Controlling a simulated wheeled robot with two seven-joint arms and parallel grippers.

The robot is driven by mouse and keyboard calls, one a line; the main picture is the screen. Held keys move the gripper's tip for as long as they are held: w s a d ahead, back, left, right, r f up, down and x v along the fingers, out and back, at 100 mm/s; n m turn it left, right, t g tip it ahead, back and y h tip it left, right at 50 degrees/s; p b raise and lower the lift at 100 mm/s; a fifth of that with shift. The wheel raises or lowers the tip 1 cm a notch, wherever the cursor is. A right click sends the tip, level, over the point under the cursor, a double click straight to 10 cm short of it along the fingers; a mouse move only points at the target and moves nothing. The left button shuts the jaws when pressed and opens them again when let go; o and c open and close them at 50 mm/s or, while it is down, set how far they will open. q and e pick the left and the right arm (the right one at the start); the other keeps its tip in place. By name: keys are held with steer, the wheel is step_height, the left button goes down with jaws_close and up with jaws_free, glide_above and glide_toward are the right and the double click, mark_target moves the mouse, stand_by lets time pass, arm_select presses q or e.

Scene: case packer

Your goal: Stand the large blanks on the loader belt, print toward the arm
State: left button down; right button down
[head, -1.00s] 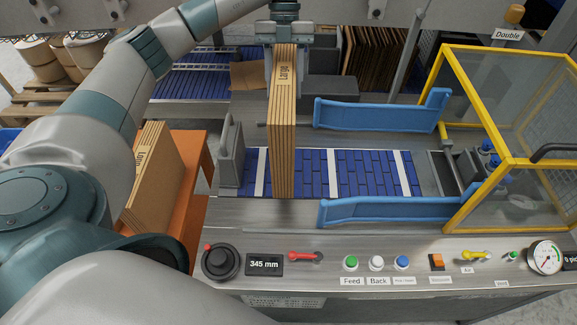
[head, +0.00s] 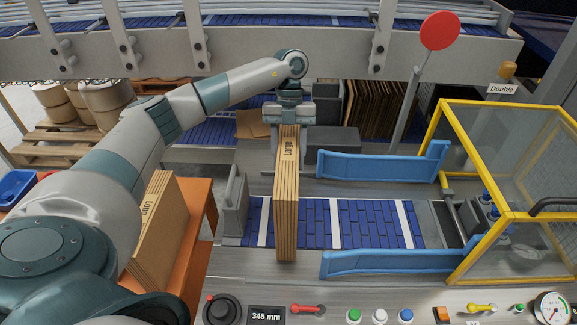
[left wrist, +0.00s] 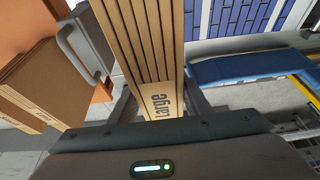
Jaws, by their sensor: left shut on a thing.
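My left gripper (head: 291,118) is shut on a stack of several brown cardboard blanks (head: 287,195) marked "Large". The stack is upright, its striped edges facing the head camera, over the left part of the blue loader belt (head: 350,222). I cannot tell whether its lower end touches the belt. The stack also shows in the left wrist view (left wrist: 150,45), with the "Large" print near my fingers. My right gripper is not in view.
A grey upright plate (head: 234,205) stands at the belt's left end. Blue guide rails run behind (head: 375,166) and in front (head: 390,262) of the belt. A yellow-framed guard (head: 500,190) encloses the right end. The belt between stack and guard is clear.

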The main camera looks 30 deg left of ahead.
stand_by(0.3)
arm_select(q)
step_height(320, 180, down, 4)
steer(key=shift+r+p, duration=0.2)
steer(key=shift+p, duration=0.5)
steer(key=shift+f, duration=0.1)
steer(key=c, duration=1)
jaws_free()
steer(key=shift+s, duration=0.1)
